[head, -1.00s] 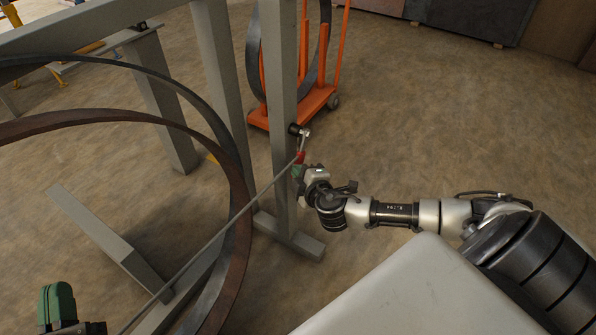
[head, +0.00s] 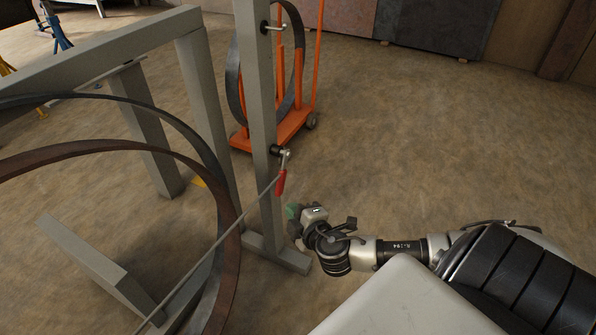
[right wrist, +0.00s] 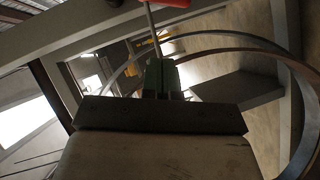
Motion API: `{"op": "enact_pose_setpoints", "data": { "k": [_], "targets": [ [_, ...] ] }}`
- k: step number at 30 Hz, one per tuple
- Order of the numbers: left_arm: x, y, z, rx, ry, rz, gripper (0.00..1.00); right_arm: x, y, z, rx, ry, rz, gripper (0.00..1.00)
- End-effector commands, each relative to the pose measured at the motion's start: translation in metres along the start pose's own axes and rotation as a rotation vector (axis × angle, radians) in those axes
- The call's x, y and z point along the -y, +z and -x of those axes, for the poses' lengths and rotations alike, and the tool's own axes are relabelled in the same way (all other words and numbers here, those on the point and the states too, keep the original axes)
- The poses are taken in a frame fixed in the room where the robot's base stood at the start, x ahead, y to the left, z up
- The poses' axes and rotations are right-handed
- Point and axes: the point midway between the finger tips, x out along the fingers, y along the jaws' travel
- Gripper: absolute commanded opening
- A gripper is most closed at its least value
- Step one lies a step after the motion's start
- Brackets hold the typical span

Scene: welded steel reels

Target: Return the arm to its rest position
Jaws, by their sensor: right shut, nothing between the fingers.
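My right arm comes in from the right in the head view. Its gripper (head: 293,212) has green fingers, partly hidden behind the wrist, and is shut and empty. It is beside the grey steel post (head: 258,130), below and slightly right of a red handle (head: 281,183) and apart from it. In the right wrist view the green fingers (right wrist: 160,77) are together, with the red handle (right wrist: 168,3) beyond them at the top edge. My left gripper is out of view.
Large steel rings (head: 232,268) stand in a grey frame (head: 90,50) at left, crossed by a thin rod. An orange cart (head: 290,128) holding another ring stands behind the post. Dark slabs (head: 430,22) line the back. The floor at right is clear.

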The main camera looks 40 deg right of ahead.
Motion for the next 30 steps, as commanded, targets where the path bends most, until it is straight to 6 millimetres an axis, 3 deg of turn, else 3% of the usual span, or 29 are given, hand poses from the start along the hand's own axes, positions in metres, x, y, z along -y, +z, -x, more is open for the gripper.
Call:
{"op": "enact_pose_setpoints", "data": {
  "k": [4,14,17,22,30],
  "targets": [
    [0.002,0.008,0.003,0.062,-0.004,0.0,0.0,-0.001,0.0,0.013,0.0,-0.001,0.0,0.0],
    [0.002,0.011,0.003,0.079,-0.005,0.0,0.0,0.003,-0.004,0.019,0.005,-0.011,-0.027,0.0],
    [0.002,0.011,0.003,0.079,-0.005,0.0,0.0,0.016,-0.02,0.029,0.027,-0.059,-0.13,0.0],
    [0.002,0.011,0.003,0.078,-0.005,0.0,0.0,0.04,-0.068,0.064,0.089,-0.222,-0.456,0.0],
    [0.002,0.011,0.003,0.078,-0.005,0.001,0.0,0.042,-0.111,0.104,0.12,-0.39,-0.795,0.0]
  ]
}}
